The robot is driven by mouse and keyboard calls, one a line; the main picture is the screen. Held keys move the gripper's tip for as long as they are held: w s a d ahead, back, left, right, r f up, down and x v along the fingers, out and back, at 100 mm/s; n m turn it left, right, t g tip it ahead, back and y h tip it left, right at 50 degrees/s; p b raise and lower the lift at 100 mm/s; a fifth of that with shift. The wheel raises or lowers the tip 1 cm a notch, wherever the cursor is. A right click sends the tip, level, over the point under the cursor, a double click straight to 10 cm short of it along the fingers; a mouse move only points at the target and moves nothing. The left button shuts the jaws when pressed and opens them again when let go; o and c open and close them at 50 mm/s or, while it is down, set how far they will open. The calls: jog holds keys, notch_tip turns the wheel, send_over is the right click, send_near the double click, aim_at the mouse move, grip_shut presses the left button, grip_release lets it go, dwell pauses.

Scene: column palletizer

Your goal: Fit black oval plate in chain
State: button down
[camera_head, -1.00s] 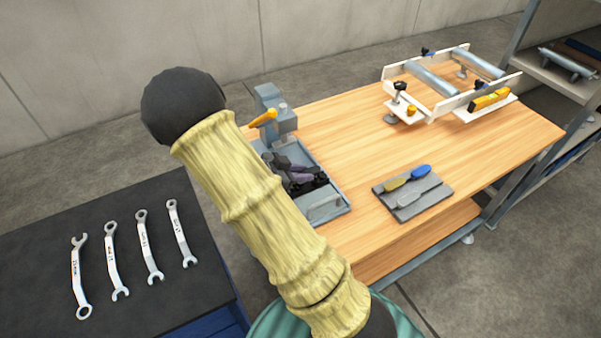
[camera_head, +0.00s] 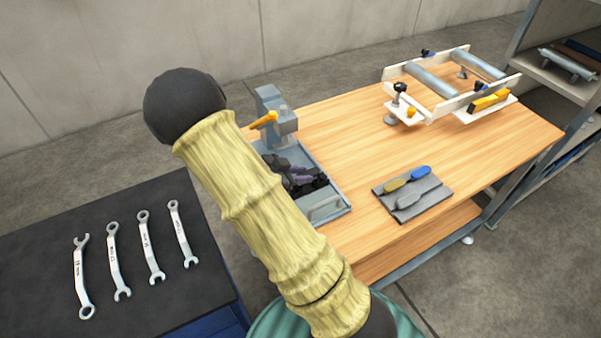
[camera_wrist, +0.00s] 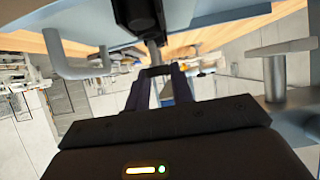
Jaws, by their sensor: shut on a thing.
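My gripper (camera_head: 302,174) is low over the blue-grey tray (camera_head: 334,208), partly behind my arm in the head view. In the wrist view its two dark purple fingers (camera_wrist: 157,78) are shut on a small dark piece (camera_wrist: 156,71), which looks like the black oval plate seen edge-on. Its outline is too small to make out. A black block (camera_wrist: 138,18) with a metal pin (camera_wrist: 153,54) is close to the fingertips; I cannot tell whether the piece touches the pin. I cannot make out the chain clearly in either view.
A vise-like fixture with an orange lever (camera_head: 264,119) stands behind the tray. A grey board (camera_head: 437,199) holds olive, blue and grey oval pieces. A white roller frame (camera_head: 440,113) stands at the back right. Wrenches (camera_head: 115,262) lie on the dark bench at left. The wooden table's middle is clear.

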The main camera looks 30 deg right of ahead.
jog(key=shift+f, duration=1.1)
dwell(1.4)
jog(key=c, duration=1.1)
grip_release()
jog(key=shift+a, duration=0.1)
jog(key=b+v, duration=0.1)
jog(key=v, duration=1.6)
jog(key=shift+s+a, duration=0.1)
jog(key=shift+a, duration=0.05)
